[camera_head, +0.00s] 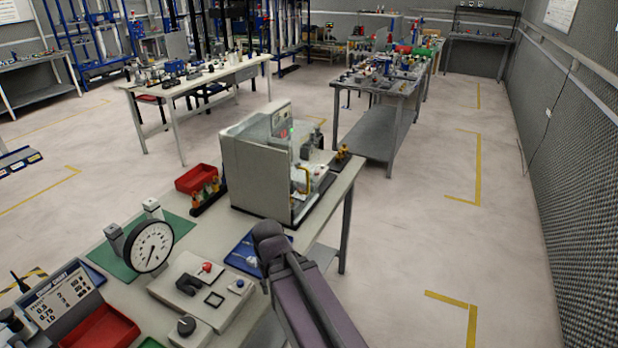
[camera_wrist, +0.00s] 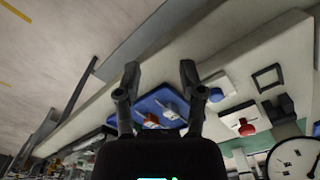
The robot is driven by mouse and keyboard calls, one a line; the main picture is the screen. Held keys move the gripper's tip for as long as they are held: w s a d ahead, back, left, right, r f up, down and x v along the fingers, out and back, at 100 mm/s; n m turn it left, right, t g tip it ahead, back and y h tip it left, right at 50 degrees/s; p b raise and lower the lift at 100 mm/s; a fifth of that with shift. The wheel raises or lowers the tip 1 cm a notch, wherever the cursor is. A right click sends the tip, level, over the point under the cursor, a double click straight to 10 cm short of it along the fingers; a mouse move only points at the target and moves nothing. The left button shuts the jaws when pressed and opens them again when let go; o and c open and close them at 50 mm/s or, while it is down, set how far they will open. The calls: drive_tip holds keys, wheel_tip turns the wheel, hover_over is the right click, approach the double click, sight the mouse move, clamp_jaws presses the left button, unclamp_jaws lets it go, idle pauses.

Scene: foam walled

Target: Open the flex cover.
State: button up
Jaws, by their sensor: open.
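I cannot tell for sure which part is the flex cover. A grey box-like machine (camera_head: 250,172) stands on the near bench, with its open side and a small green light facing right. A blue plate (camera_head: 238,258) lies in front of it, partly hidden by my arm. In the wrist view the blue plate (camera_wrist: 160,99) carries small white parts (camera_wrist: 172,112) and a red knob (camera_wrist: 150,120). My gripper (camera_wrist: 159,76) is open and empty, its two fingers apart above the bench edge and plate. Its fingertips cannot be made out in the head view.
A light panel (camera_head: 200,290) with a red knob and black parts lies left of my arm. Clear floor (camera_head: 420,240) lies right of the bench (camera_head: 345,180).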

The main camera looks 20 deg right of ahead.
drive_tip(key=w+d+m+t+y, duration=0.1)
drive_tip(key=w+m, duration=0.1)
drive_tip(key=w+d+m+y+b, duration=0.1)
drive_tip(key=w+m+y, duration=0.1)
drive_tip(key=m, duration=0.1)
drive_tip(key=w+d+m+t+y+b, duration=0.1)
drive_tip(key=w+m+y, duration=0.1)
drive_tip(key=m, duration=0.1)
drive_tip(key=shift+w+t, duration=0.2)
drive_tip(key=shift+t, duration=0.1)
drive_tip(key=w+d+r+m+t+y+b, duration=0.1)
drive_tip(key=w+d+r+m+t, duration=0.1)
drive_tip(key=d+r+m+t, duration=0.2)
drive_tip(key=w+d+r+m+t+y+b, duration=0.1)
drive_tip(key=w+d+r+m+t, duration=0.2)
drive_tip(key=d+m, duration=0.8)
drive_tip(key=w+d+r+m+t+y+b, duration=0.1)
drive_tip(key=d+r+m+t, duration=0.4)
drive_tip(key=d, duration=0.6)
drive_tip(key=w+m+t+b, duration=0.1)
drive_tip(key=m, duration=0.1)
drive_tip(key=shift+w+r+m, duration=0.25)
drive_tip(key=shift+r+m, duration=0.05)
drive_tip(key=shift+w+a, duration=0.1)
hover_over(308, 193)
drive_tip(key=shift+w, duration=0.25)
